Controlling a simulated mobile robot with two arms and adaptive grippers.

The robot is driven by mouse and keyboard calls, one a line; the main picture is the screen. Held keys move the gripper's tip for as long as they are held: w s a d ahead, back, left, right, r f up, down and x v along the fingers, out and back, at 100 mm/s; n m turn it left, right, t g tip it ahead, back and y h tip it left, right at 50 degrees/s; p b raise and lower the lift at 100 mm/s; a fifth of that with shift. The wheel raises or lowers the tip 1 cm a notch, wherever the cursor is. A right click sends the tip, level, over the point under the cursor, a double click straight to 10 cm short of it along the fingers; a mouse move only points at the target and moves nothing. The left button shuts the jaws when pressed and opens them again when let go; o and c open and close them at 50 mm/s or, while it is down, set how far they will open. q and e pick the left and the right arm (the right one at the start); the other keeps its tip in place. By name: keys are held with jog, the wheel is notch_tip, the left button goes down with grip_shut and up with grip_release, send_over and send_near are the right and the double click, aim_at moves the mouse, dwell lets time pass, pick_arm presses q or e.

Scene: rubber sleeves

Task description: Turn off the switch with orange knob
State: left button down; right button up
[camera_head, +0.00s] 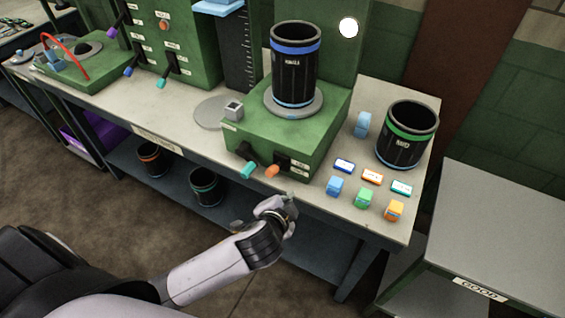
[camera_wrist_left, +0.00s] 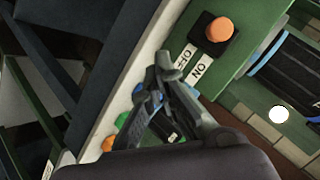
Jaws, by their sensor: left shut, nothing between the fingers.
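The switch with the orange knob (camera_head: 272,170) is on the front of the green box (camera_head: 318,128), right of a teal-handled switch (camera_head: 248,168). In the left wrist view the orange knob (camera_wrist_left: 219,29) stands out from a black base, with OFF and ON labels beside it. I cannot tell which setting it is in. My left gripper (camera_head: 291,201) is shut and empty, in front of the box and just below right of the knob. In the left wrist view its fingertips (camera_wrist_left: 172,60) are close to the labels, apparently apart from the knob. My right gripper is out of view.
A blue-banded black sleeve (camera_head: 295,68) stands on the box. A green-banded sleeve (camera_head: 405,140), small coloured blocks (camera_head: 364,198) and labelled cards (camera_head: 372,177) are on the workbench (camera_head: 330,222) to the right. Another panel (camera_head: 185,45) with colored switches stands behind left.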

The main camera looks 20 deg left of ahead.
pick_arm(q)
jog(key=t+p, duration=0.1)
jog(key=t, duration=0.1)
send_near(275, 168)
jog(key=d+r, duration=0.5)
jog(key=d, duration=0.1)
jog(key=shift+s+a+r, duration=0.1)
jog(key=shift+s+r, duration=0.05)
jog(key=shift+s, duration=0.25)
jog(key=w+a+f+p, duration=0.3)
jog(key=w+a+f, duration=0.1)
jog(key=w+f, duration=0.3)
jog(key=shift+w+f+p, duration=0.3)
jog(key=shift+w+p, duration=0.05)
jog(key=shift+w, duration=0.1)
